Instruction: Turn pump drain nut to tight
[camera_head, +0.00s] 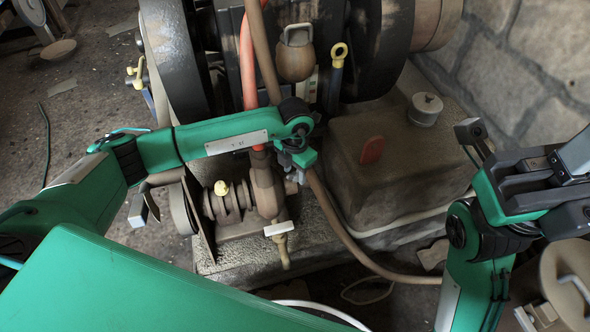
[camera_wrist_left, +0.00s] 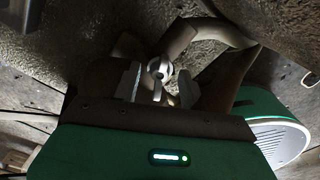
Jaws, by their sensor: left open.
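The brown pump (camera_head: 265,190) stands low at the front of the engine, with a yellow-topped fitting and a pale tap handle beside it. My left gripper (camera_head: 298,160) reaches down over the pump's right side; its fingertips are small and partly hidden in the head view. In the left wrist view, the left gripper (camera_wrist_left: 160,90) is open. A shiny round metal piece, which looks like the drain nut (camera_wrist_left: 160,69), shows just beyond and between the fingertips. I cannot tell whether they touch it. The nut is not clear in the head view. My right arm is at the right; its fingertips are not clear.
A red hose (camera_head: 248,60) and a brown hose (camera_head: 350,225) run close to the left gripper. A stone-like block (camera_head: 400,155) with a red tab stands right of the pump. A large dark wheel (camera_head: 175,60) rises behind my left forearm.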

